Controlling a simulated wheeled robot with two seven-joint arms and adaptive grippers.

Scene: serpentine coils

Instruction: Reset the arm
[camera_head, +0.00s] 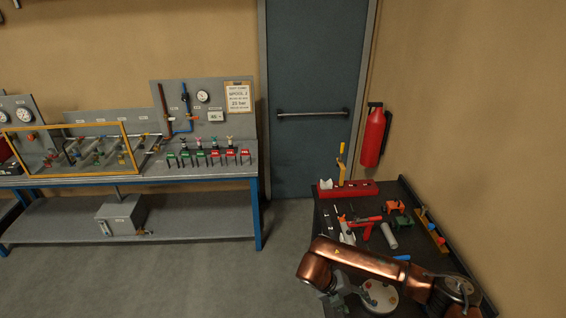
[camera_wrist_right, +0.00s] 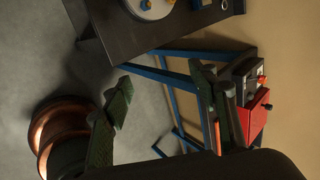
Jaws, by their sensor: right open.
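My right arm, with copper-coloured links, comes in at the lower right of the head view and reaches left over the near part of the dark workbench (camera_head: 408,243). Its grey wrist and gripper (camera_head: 338,290) hang near the bench's left edge, with the fingertips hard to make out. In the right wrist view my right gripper (camera_wrist_right: 165,105) has its two dark green fingers wide apart. Nothing is between them but floor and blue bench legs beyond. My left gripper is not in view.
A white round disc (camera_head: 380,296) lies on the bench by my arm. Red tools (camera_head: 365,226), a grey cylinder (camera_head: 389,236) and a red tray (camera_head: 347,189) lie farther back. A test bench (camera_head: 200,172) with valves stands at left. The floor between (camera_head: 230,275) is clear.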

